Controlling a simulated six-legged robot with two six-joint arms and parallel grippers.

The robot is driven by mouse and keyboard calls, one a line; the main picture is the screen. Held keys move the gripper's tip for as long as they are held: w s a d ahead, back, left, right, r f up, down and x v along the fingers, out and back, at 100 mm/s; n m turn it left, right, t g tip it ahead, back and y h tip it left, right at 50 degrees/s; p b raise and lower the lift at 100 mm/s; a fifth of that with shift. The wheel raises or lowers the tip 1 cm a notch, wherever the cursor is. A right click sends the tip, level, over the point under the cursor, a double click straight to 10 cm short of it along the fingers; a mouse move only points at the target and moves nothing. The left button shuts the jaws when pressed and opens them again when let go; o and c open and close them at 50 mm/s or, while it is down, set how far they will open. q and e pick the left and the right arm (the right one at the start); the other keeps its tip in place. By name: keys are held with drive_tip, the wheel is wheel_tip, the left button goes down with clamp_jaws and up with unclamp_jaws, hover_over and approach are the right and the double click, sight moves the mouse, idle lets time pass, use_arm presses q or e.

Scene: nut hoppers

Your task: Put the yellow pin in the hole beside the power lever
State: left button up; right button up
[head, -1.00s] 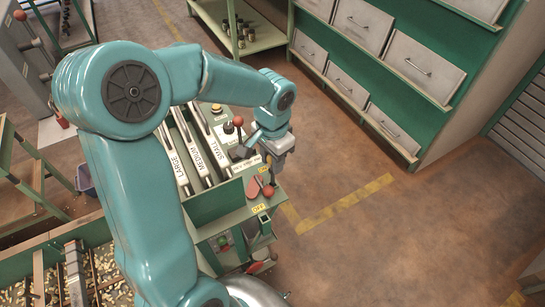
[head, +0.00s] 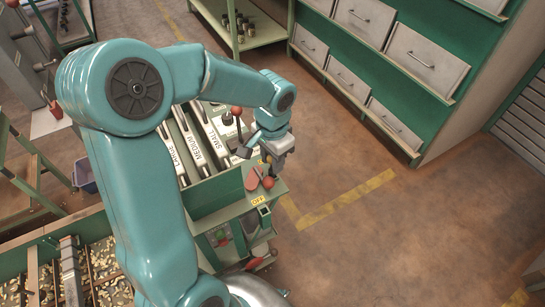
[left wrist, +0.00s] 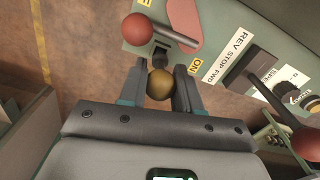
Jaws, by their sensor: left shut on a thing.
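My left gripper (left wrist: 160,76) is shut on the yellow pin (left wrist: 160,85), whose round, dull brass-coloured head shows between the fingers. The pin's shank is hidden. In the head view the left gripper (head: 271,158) is over the green control panel, just behind the power lever's red knob (head: 268,183). A small dark fitting (left wrist: 160,56) shows just past the pin's head. My right gripper is not in view.
A REV STOP FWD switch plate (left wrist: 226,62) and dark knobs lie right of the gripper in the wrist view. Open floor lies to the right.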

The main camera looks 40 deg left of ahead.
use_arm(q)
drive_tip(key=shift+f+b, duration=0.75)
drive_tip(key=shift+f, duration=0.25)
drive_tip(key=o, duration=1.1)
drive_tip(key=shift+o, duration=0.2)
wheel_tip(320, 180, up, 16)
drive_tip(key=p, duration=0.1)
drive_tip(key=shift+r+p, duration=0.2)
drive_tip(key=shift+p, duration=0.1)
drive_tip(key=shift+r, duration=0.15)
wheel_tip(320, 180, up, 9)
drive_tip(key=p, duration=0.8)
drive_tip(key=shift+p, duration=0.3)
